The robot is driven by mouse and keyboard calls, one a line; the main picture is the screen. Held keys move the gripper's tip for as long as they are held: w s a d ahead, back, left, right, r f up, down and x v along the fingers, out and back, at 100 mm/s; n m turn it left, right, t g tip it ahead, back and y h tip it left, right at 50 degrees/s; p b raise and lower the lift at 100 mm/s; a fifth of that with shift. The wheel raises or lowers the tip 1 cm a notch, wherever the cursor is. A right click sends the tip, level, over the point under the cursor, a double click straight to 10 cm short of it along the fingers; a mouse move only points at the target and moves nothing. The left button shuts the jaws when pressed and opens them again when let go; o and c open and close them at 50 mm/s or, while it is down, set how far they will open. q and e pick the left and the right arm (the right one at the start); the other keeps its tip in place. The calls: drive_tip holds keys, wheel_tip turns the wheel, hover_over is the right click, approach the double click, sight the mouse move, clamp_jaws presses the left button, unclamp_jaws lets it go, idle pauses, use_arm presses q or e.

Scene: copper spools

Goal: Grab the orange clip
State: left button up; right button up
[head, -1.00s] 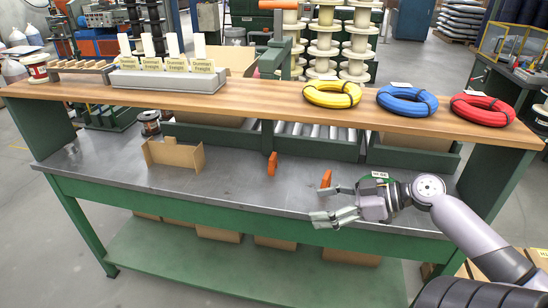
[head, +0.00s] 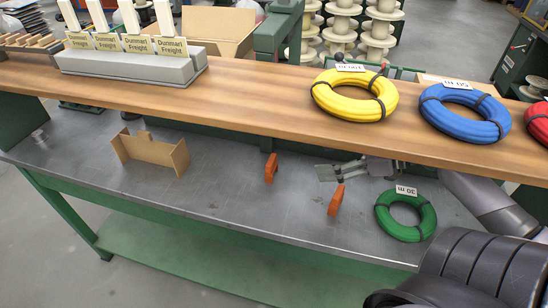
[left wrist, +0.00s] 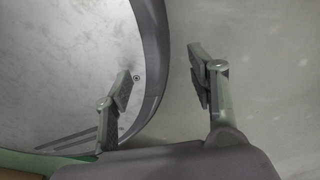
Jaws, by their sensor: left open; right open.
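Two orange clips stand on the grey metal bench top in the head view. One clip (head: 271,168) is near the middle, and another clip (head: 336,201) is further right and nearer the bench's front edge. My right gripper (head: 338,171) is open and empty, low over the bench just behind the right clip, with its fingers pointing left. It looks apart from both clips, and part of its arm is hidden by the wooden shelf. My left gripper (left wrist: 161,82) shows in the left wrist view, open and empty, away from the clips.
A green coil (head: 427,216) lies on the bench right of the right clip, close to my right arm. A cardboard piece (head: 150,151) stands at left. The wooden shelf (head: 255,88) overhangs the back, bearing yellow (head: 327,100) and blue (head: 460,126) coils. Bench between clips is clear.

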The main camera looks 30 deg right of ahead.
sight(274, 161)
drive_tip(key=x, duration=0.5)
drive_tip(key=shift+a, duration=0.25)
drive_tip(key=x, duration=0.4)
drive_tip(key=shift+w+a+f+b, duration=0.1)
drive_tip(key=shift+w+f+b, duration=0.15)
drive_tip(key=shift+b, duration=0.1)
drive_tip(key=shift+w+a+f, duration=0.15)
drive_tip(key=shift+w+a, duration=0.05)
drive_tip(key=shift+w, duration=0.1)
drive_tip(key=shift+w+a+f, duration=0.2)
drive_tip(key=shift+w+a, duration=0.05)
drive_tip(key=shift+w, duration=0.35)
drive_tip(key=shift+x, duration=1.2)
use_arm(q)
drive_tip(key=shift+s+a+f, duration=0.2)
drive_tip(key=shift+s+a, duration=0.1)
drive_tip(key=shift+s, duration=0.15)
drive_tip(key=shift+s+a+f, duration=0.15)
drive_tip(key=shift+s+a, duration=0.1)
drive_tip(key=shift+s, duration=0.15)
use_arm(e)
drive_tip(key=shift+w+a+f, duration=0.25)
drive_tip(key=shift+w+f, duration=0.1)
drive_tip(key=shift+w, duration=0.3)
drive_tip(key=shift+c, duration=0.4)
drive_tip(key=c, duration=1)
